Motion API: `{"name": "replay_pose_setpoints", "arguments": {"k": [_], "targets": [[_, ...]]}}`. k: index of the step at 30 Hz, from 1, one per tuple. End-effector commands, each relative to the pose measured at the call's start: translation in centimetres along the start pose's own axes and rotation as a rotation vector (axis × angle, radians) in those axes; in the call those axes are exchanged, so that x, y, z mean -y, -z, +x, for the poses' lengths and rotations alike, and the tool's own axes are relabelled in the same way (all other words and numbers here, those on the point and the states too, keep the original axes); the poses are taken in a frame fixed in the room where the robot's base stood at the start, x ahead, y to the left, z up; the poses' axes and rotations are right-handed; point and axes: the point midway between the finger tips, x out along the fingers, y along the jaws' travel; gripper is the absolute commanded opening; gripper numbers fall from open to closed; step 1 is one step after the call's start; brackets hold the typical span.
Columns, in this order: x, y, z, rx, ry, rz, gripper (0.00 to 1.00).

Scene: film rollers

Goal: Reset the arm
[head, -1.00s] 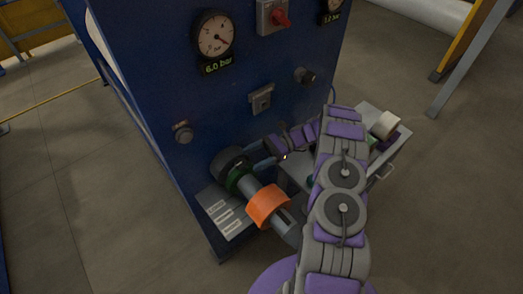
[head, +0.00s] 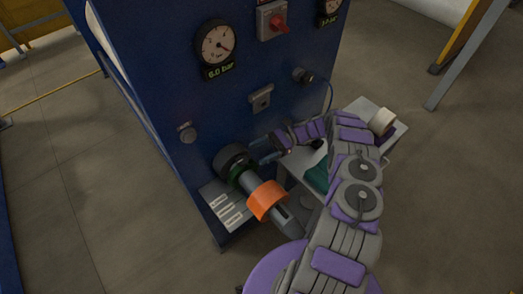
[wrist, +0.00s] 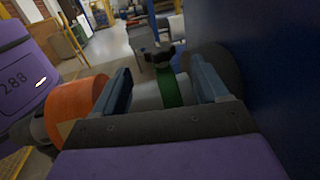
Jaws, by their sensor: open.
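My gripper (head: 262,151) is open at the end of my purple and grey arm, close to the blue cabinet front. It is above and right of a grey roller shaft (head: 249,184) that sticks out from the cabinet. The shaft carries a green band (head: 236,173) near its dark base and an orange ring (head: 267,201) farther out. In the wrist view, the green band (wrist: 170,88) shows between the two spread blue fingers (wrist: 163,88). The orange ring (wrist: 75,108) is left of them. I cannot tell whether the fingers touch the shaft.
The blue cabinet (head: 150,85) carries a gauge (head: 216,43) and a red switch (head: 277,21). A grey cart (head: 358,109) with a pale roll (head: 382,122) stands right, partly behind my arm. A labelled plate (head: 226,209) is below the roller. Floor at left is clear.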

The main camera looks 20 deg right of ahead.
Motion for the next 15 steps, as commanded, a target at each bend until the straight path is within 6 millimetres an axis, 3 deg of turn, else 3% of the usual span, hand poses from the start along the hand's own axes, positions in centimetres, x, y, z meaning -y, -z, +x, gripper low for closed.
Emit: {"name": "replay_pose_setpoints", "arguments": {"k": [15], "targets": [[-0.08,-0.55,0.57,-0.071,-0.037,-0.003,0.73]]}}
